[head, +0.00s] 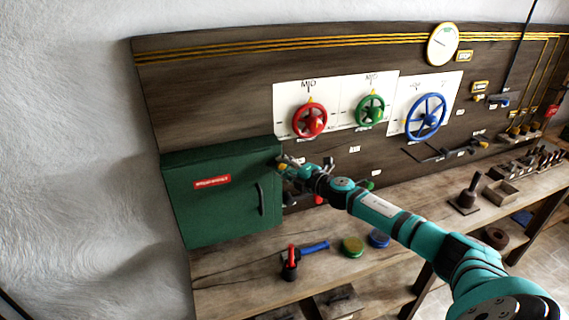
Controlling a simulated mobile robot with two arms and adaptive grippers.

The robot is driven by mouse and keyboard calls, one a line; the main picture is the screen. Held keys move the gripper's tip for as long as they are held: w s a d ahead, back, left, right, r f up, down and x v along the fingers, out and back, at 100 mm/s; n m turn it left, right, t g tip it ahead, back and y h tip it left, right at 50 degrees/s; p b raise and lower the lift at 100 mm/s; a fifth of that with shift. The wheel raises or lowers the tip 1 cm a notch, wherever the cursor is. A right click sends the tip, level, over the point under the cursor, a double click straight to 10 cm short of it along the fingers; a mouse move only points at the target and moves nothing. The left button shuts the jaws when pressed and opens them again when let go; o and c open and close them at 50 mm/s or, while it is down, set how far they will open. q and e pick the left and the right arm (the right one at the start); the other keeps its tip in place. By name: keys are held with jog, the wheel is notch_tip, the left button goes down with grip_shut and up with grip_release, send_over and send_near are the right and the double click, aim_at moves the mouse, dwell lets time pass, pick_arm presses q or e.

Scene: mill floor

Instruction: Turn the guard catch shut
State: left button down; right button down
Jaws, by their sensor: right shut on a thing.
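The green guard box (215,205) stands at the left end of the bench with its door closed against the body. Its front has a red label and a dark upright handle (261,199). My right gripper (287,164) is at the upper right edge of the box, shut on a small yellowish piece there, which looks like the guard catch (282,167). The fingers partly hide the catch, so its exact angle cannot be read. My left gripper is not in view.
Red (310,120), green (370,109) and blue (426,117) handwheels are on the back panel above my arm.

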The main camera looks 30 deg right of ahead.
jog(key=shift+s+f, duration=0.1)
jog(key=shift+f, duration=0.15)
jog(key=c, duration=1.4)
grip_release()
jog(key=o, duration=0.3)
jog(key=shift+r, duration=0.15)
jog(key=shift+o, duration=0.2)
jog(key=s+d+r, duration=0.1)
jog(key=s, duration=1)
jog(key=shift+s+d+r, duration=0.25)
jog(key=shift+s+d, duration=0.1)
jog(key=shift+d, duration=0.05)
